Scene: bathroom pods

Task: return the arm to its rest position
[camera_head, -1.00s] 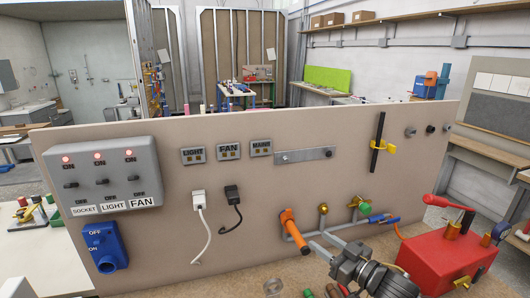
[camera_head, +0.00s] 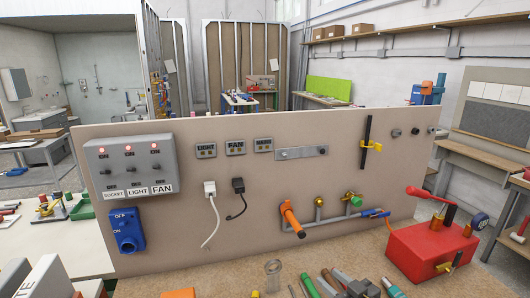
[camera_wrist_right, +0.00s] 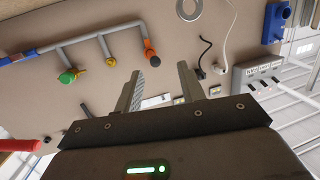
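My right gripper (camera_wrist_right: 167,68) shows in the right wrist view with its two grey fingers apart and nothing between them. In that view the panel lies upside down beyond the fingertips, and I see no contact with it. In the head view the right gripper is not clearly told apart from the tools at the bottom edge. My left gripper is not in view.
The upright beige panel (camera_head: 270,221) carries a switch box (camera_head: 130,166), a blue switch (camera_head: 127,231), plugs and a pipe with an orange-handled valve (camera_head: 292,220). A red pump box (camera_head: 430,252) stands right of several loose tools (camera_head: 308,286).

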